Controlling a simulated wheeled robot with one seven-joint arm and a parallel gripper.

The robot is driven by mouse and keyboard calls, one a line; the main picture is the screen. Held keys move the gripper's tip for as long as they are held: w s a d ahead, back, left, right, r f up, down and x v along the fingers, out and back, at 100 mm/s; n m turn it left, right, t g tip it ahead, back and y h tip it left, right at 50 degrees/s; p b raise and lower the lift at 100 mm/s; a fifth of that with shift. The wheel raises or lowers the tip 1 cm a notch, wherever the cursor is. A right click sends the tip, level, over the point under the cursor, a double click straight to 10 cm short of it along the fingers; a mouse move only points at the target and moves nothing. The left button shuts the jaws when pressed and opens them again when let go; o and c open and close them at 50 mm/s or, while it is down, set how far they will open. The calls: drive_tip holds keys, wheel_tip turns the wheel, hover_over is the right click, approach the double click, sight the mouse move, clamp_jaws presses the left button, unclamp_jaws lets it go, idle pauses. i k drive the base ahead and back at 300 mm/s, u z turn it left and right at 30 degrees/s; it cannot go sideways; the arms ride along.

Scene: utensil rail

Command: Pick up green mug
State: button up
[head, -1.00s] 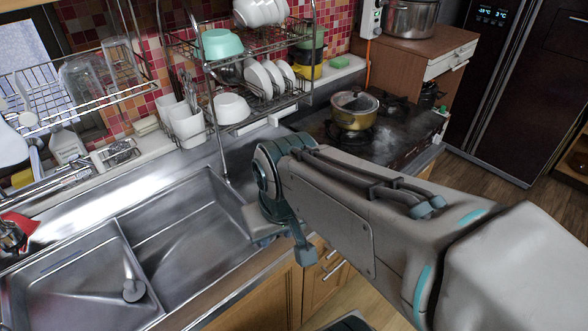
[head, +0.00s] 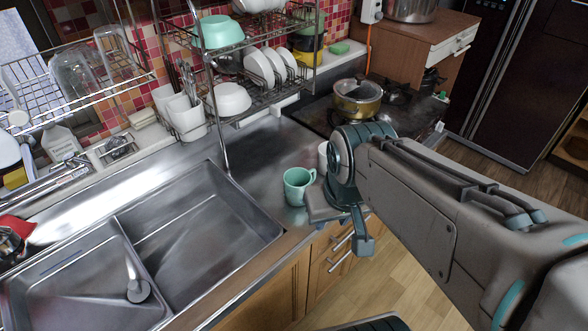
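The green mug (head: 297,186) stands upright on the metal counter, just right of the sink, with its handle toward the right. My gripper (head: 341,207) is at the end of my arm, close to the right of the mug in the picture. I see a gap between the mug's body and my arm, but I cannot tell whether the handle touches it. The fingertips are not clearly visible, so I cannot tell whether they are open or shut. The mug is not held.
A white cup (head: 323,157) stands behind the green mug, partly hidden by my arm. The sink (head: 200,230) lies to the left. The dish rack (head: 265,103) rises behind. A pot (head: 357,103) sits on the stove. The counter between rack and mug is clear.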

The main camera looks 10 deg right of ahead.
sight(295, 180)
drive_tip(key=u, duration=2.65)
drive_tip(key=k, duration=0.45)
drive_tip(key=z, duration=1.15)
